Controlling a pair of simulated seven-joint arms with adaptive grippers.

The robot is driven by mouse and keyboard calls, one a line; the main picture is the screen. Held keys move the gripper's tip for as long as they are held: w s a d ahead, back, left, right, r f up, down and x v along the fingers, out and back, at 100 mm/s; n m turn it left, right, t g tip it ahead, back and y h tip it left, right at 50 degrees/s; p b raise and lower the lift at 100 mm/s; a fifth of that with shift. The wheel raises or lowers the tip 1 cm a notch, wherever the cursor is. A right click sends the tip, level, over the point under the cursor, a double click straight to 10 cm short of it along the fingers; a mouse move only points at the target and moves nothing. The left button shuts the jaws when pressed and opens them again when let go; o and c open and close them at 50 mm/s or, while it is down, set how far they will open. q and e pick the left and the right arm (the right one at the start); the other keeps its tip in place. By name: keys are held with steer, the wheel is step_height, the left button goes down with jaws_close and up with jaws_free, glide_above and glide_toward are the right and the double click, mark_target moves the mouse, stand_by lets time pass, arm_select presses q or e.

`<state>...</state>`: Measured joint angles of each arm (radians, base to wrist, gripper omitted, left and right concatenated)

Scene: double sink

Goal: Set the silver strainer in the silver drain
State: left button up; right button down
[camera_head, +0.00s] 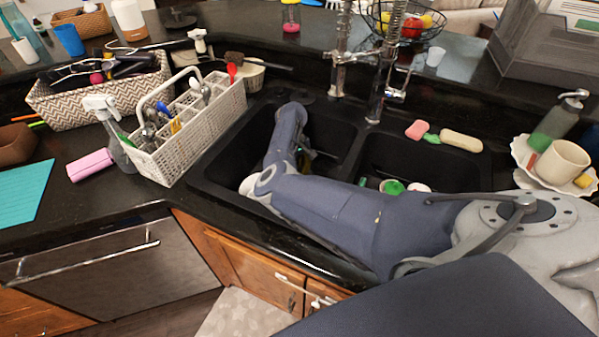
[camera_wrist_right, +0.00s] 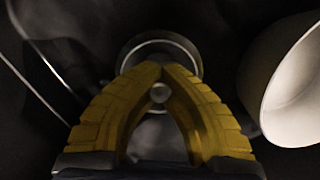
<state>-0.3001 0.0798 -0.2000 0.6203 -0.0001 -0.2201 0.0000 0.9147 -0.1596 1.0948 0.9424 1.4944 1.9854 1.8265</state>
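In the right wrist view, my right gripper (camera_wrist_right: 165,66) reaches down with its two yellow fingers curved together and the tips meeting. A round silver rim (camera_wrist_right: 160,42) shows just beyond the tips. A small round metal knob (camera_wrist_right: 159,92) shows in the gap between the fingers. I cannot tell whether the rim and knob belong to the strainer or the drain, and no hold on the strainer is clearly visible. In the head view my right arm reaches into the left basin (camera_head: 328,128) and hides its gripper and the basin floor. My left gripper is out of view.
A white bowl or cup (camera_wrist_right: 290,85) is close right of the fingers. The right basin (camera_head: 420,160) holds a green item (camera_head: 392,187). A white utensil caddy (camera_head: 190,135) stands by the left rim. The faucet (camera_head: 376,95) rises behind the divider.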

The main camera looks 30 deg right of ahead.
steer(key=c, duration=1.7)
jaws_free()
steer(key=v, duration=1.2)
steer(key=shift+f, duration=0.1)
steer(key=x, duration=1.1)
steer(key=shift+s+f, duration=0.1)
steer(key=shift+f, duration=0.3)
steer(key=shift+r, duration=0.1)
steer(key=shift+r, duration=0.1)
